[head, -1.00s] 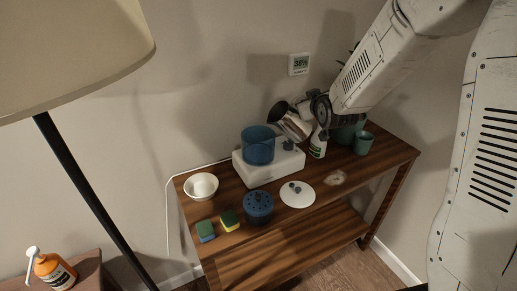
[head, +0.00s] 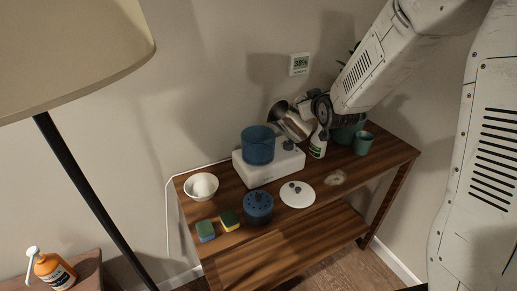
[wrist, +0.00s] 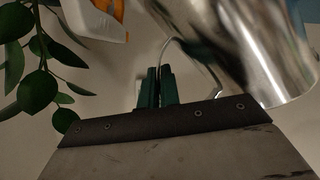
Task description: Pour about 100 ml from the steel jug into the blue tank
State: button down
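The steel jug (head: 296,124) is held above the white base unit, tilted, with its dark mouth to the upper left. It is just right of and a little above the blue tank (head: 258,148), a see-through cylinder on the white unit. My gripper (wrist: 158,88) has dark green fingers close together at the jug's thin handle, and it appears shut on it. The jug's shiny body (wrist: 255,45) fills the upper right of the wrist view. No stream of liquid is visible, and the levels in the jug and tank cannot be read.
A white spray bottle (head: 318,146), a green cup (head: 362,143) and a plant stand right of the jug. A wall display (head: 299,64) hangs behind.

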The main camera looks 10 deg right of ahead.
jog(key=shift+w+d+m+y+b, duration=0.1)
jog(key=shift+d+m+y+b, duration=0.2)
jog(key=shift+d+m+b, duration=0.2)
jog(key=shift+w+d+f+m+g+y+b, duration=0.15)
jog(key=shift+d+m+y+b, duration=0.4)
jog(key=shift+d+m+b, duration=0.3)
jog(key=shift+w+d+r+m+g+y+b, duration=0.1)
jog(key=shift+w+d+m+y+b, duration=0.05)
jog(key=shift+d+m+y+b, duration=0.65)
jog(key=shift+w+d+f+m+g+y+b, duration=0.15)
jog(key=shift+d+m+y+b, duration=0.35)
jog(key=shift+d, duration=0.55)
